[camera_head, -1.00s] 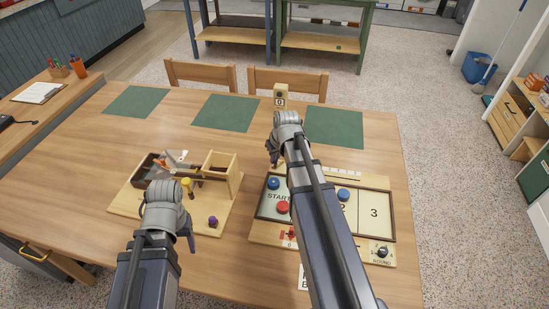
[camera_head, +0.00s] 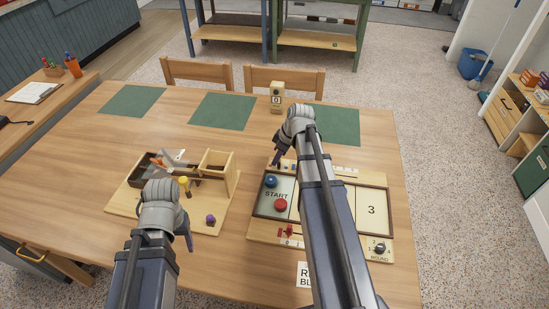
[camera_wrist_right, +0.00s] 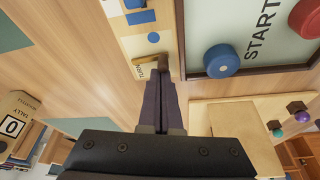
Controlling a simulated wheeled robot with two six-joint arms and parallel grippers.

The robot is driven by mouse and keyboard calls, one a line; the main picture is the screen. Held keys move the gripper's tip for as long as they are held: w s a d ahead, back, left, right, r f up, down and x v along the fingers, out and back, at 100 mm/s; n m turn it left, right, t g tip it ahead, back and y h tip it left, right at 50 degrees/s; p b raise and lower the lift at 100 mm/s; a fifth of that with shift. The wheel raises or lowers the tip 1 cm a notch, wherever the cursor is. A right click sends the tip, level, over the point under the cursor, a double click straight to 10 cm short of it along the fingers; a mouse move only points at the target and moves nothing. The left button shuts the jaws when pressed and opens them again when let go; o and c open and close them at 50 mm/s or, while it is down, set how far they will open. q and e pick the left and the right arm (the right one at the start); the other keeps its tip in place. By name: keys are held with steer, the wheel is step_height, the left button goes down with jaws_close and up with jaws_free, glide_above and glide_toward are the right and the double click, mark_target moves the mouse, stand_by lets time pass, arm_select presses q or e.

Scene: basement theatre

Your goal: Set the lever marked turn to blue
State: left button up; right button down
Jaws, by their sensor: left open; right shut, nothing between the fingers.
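The game board (camera_head: 377,188) lies on the table's right part, with a strip along its far edge. In the right wrist view a small pale block marked TURN (camera_wrist_right: 148,69) sits on that strip (camera_wrist_right: 132,46), with a short brown piece (camera_wrist_right: 163,62) beside it. A blue dot (camera_wrist_right: 153,37) and a blue patch (camera_wrist_right: 140,17) are farther along the strip. My right gripper (camera_head: 277,160) is shut and empty; its fingertips (camera_wrist_right: 163,84) are right at the TURN block. I cannot tell whether they touch, or how the lever is set. My left gripper (camera_head: 188,240) is open, low at the left.
A blue puck (camera_head: 270,181) and a red puck (camera_head: 281,204) lie on the board by START. A black ROUND knob (camera_head: 380,247) is at its near right. A TALLY block (camera_head: 277,97) stands beyond my right gripper.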

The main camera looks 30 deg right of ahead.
steer(key=shift+d+n, duration=0.15)
steer(key=shift+n, duration=0.25)
steer(key=shift+s+d, duration=0.2)
steer(key=shift+s, duration=0.05)
steer(key=shift+w, duration=0.15)
steer(key=shift+w, duration=0.65)
steer(key=shift+w+a, duration=0.1)
